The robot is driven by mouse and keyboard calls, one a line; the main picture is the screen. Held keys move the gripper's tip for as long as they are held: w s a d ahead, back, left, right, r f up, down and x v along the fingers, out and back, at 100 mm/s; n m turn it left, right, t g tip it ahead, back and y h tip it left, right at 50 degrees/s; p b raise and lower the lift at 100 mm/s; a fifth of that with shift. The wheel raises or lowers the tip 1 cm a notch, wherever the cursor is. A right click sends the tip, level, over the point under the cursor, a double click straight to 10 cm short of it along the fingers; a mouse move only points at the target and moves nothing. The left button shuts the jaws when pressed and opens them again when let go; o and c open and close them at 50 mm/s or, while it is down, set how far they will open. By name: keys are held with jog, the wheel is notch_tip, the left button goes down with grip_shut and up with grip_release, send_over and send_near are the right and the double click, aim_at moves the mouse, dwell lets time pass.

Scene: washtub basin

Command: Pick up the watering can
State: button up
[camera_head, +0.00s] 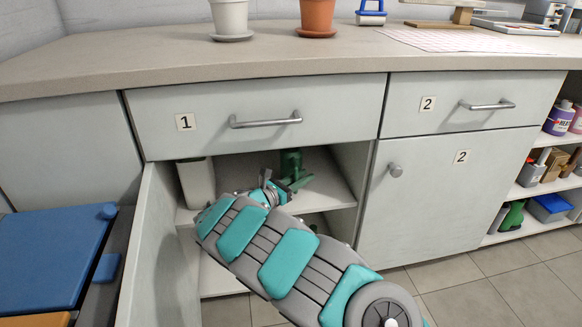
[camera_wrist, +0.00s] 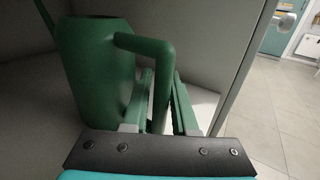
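The green watering can (camera_head: 291,162) stands inside the open cabinet under drawer 1, partly hidden behind my arm in the head view. In the wrist view its body (camera_wrist: 92,65) is at the left, upright, with its handle (camera_wrist: 161,72) curving out and down to the right. My gripper (camera_wrist: 162,78) has its two fingers apart, one on each side of the handle's lower part. I see no clear grip on the handle. In the head view my gripper (camera_head: 270,186) is just in front of the can, and its fingers are hard to make out.
A pale container (camera_head: 196,181) stands left of the can on the shelf (camera_head: 327,192). The open cabinet door (camera_head: 152,250) is close at the left of my arm. Drawer 1 (camera_head: 250,115) is shut above. Cupboard 2 (camera_head: 440,195) is shut at the right.

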grip_shut()
dwell(1.2)
